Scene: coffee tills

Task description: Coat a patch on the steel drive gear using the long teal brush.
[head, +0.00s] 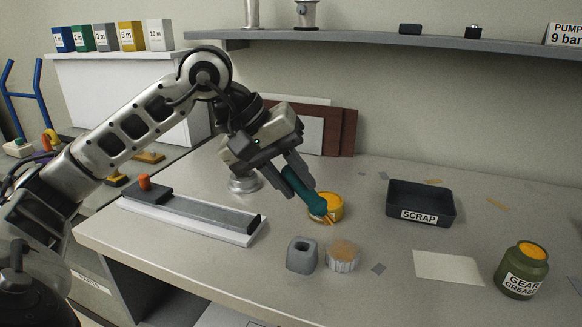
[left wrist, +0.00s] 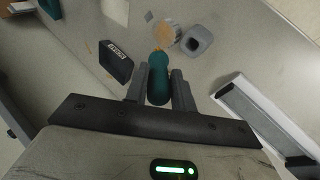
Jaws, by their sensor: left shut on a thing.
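My left gripper (head: 287,178) is shut on the long teal brush (head: 305,194), which also shows between the fingers in the left wrist view (left wrist: 158,80). The steel drive gear (head: 344,264) stands on the bench nearer to me, with toothed sides and a tan-brown top. It also shows in the left wrist view (left wrist: 163,34). My right gripper is not in view.
A grey block with a hole (head: 302,257) stands just left of the gear. A dark SCRAP tray (head: 420,203), a pale sheet (head: 448,267) and an open GEAR GREASE jar (head: 522,271) lie to the right. A long grey bar on a white base (head: 195,215) is at left.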

